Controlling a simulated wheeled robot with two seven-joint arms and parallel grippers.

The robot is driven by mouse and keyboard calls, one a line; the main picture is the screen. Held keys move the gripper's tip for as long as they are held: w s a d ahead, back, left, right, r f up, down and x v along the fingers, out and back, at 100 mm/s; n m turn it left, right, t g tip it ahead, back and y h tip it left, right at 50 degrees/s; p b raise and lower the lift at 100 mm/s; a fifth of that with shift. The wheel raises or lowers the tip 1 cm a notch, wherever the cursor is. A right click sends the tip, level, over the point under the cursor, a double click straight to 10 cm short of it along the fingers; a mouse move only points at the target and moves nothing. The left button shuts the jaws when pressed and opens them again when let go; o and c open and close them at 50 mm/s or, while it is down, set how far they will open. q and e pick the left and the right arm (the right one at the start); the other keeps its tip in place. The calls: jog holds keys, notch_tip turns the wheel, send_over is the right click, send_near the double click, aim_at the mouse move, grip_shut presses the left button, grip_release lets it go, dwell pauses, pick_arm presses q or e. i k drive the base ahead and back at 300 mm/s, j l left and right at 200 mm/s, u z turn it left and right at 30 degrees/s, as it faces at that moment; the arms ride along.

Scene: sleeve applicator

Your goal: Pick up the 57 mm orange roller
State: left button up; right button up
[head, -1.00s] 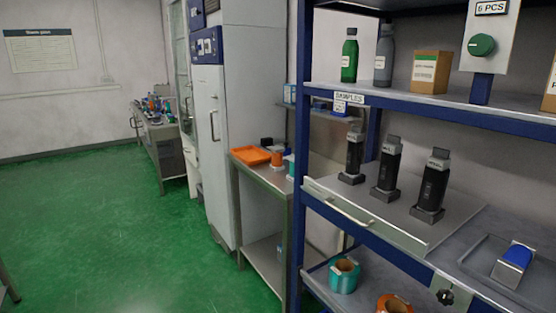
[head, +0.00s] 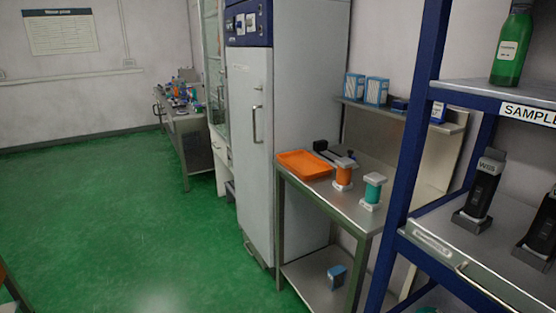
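An orange roller (head: 343,176) stands upright on the steel side table (head: 330,197), between an orange tray and a teal roller (head: 373,190). It has pale end pieces at top and bottom. Its size marking cannot be read at this distance. Neither of my grippers shows in the head view, and nothing is seen held.
The orange tray (head: 304,164) lies at the table's left, with a dark device behind it. A tall grey cabinet (head: 290,130) stands left of the table. Green floor (head: 130,225) is open at left.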

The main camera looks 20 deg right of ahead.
aim_at(343, 182)
jog(key=i+z, duration=0.1)
jog(key=i, duration=0.35)
jog(key=i+j+z, duration=0.1)
jog(key=i, duration=0.3)
jog(key=i+j+z, duration=0.1)
jog(key=i, duration=0.35)
jog(key=j, duration=0.1)
